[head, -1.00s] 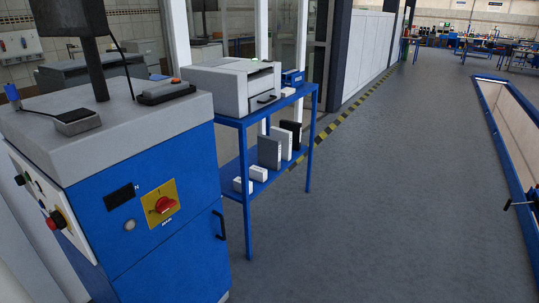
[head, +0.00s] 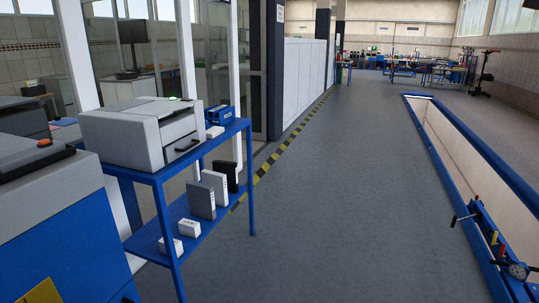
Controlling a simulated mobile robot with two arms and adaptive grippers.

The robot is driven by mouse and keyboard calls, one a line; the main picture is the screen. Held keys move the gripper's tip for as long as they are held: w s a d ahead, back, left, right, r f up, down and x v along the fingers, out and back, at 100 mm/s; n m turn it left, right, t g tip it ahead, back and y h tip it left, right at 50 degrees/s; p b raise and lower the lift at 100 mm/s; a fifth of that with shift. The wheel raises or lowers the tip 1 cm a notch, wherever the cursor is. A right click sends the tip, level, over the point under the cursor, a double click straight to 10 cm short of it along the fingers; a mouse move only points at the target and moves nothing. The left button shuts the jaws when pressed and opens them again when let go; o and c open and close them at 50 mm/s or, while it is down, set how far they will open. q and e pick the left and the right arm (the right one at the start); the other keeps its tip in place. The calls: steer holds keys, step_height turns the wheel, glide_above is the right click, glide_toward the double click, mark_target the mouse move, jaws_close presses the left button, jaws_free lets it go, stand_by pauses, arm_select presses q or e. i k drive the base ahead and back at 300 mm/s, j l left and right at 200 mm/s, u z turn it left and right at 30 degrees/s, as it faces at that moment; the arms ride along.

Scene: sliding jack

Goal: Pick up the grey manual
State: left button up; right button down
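The grey manual (head: 201,200) stands upright on the lower shelf of the blue rack (head: 152,246) at the left of the head view. It is the nearest of several upright books or binders. A white one (head: 215,186) stands just behind it, and a black one (head: 230,176) behind that. Neither of my grippers shows in the head view.
Small white boxes (head: 171,248) lie on the lower shelf. A printer (head: 148,133) stands on top of the rack. A blue cabinet (head: 62,240) fills the lower left. The grey floor right of the rack is clear up to the blue-edged pit (head: 455,125).

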mark_target(200, 197)
steer(key=i+z, duration=0.2)
steer(key=i, duration=1.85)
steer(key=l, duration=0.1)
